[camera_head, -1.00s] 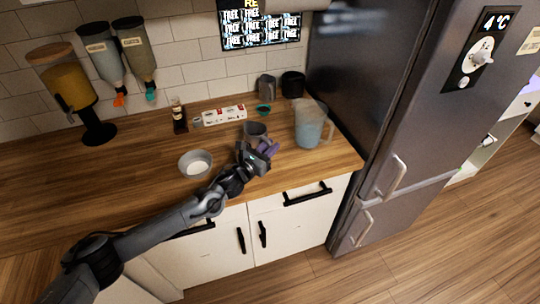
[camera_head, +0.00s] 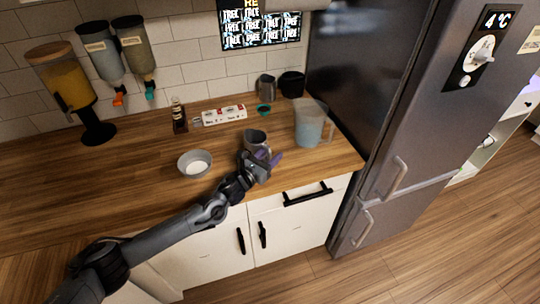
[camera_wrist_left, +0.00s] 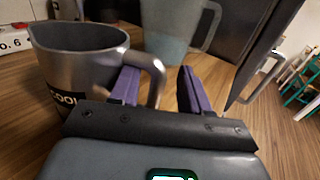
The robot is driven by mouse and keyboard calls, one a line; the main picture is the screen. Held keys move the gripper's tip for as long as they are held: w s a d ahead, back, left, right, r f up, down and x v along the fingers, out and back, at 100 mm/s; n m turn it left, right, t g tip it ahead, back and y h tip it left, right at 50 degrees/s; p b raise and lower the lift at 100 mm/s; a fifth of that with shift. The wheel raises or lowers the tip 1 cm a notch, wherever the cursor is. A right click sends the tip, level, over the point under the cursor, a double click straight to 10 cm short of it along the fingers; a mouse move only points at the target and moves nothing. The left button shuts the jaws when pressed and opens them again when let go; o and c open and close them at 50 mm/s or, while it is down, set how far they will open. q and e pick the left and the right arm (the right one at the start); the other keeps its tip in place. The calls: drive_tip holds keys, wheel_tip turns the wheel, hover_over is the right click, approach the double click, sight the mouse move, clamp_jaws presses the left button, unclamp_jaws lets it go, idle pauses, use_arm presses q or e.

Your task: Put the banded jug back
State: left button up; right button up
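A grey metal jug (camera_head: 253,138) stands near the front of the wooden counter. In the left wrist view this jug (camera_wrist_left: 85,72) shows a dark band with pale lettering, partly cut off by my gripper. Its handle (camera_wrist_left: 157,75) points toward my left gripper (camera_head: 270,162). In the wrist view the two purple fingers of my left gripper (camera_wrist_left: 160,92) are apart, one on each side of the handle. Contact with the handle cannot be made out. The jug's base is hidden in the wrist view. My right gripper is not in view.
A clear pitcher with bluish contents (camera_head: 309,124) stands to the right, near the fridge (camera_head: 385,90). A bowl (camera_head: 195,164) is to the left. Behind are a numbered white strip (camera_head: 223,115), a dark bottle (camera_head: 179,117), another metal jug (camera_head: 266,86) and a black container (camera_head: 292,84).

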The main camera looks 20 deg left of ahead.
use_arm(q)
drive_tip(key=shift+r, duration=0.1)
drive_tip(key=shift+r, duration=0.15)
drive_tip(key=p+v, duration=0.1)
drive_tip(key=v, duration=1)
drive_tip(key=shift+s+a+p, duration=0.15)
drive_tip(key=shift+s+p, duration=0.15)
drive_tip(key=shift+p, duration=0.05)
drive_tip(key=s+d+f+n+g+y, duration=0.25)
drive_tip(key=s+d+f+n, duration=0.2)
drive_tip(key=s+n, duration=0.35)
drive_tip(key=s+d+f+n+g+y, duration=0.1)
drive_tip(key=s+d+f+n+g, duration=0.2)
drive_tip(key=s+d+n, duration=0.55)
drive_tip(key=s+a+f+n+g, duration=0.1)
drive_tip(key=s+a+n+g, duration=0.3)
drive_tip(key=s+n, duration=0.5)
drive_tip(key=s+a+f+n+g+y, duration=0.1)
drive_tip(key=s+a+n+g, duration=0.3)
drive_tip(key=s+n, duration=0.6)
drive_tip(key=shift+s+a+n, duration=0.35)
drive_tip(key=shift+a+n, duration=0.2)
drive_tip(key=shift+n, duration=0.4)
drive_tip(key=shift+y, duration=0.25)
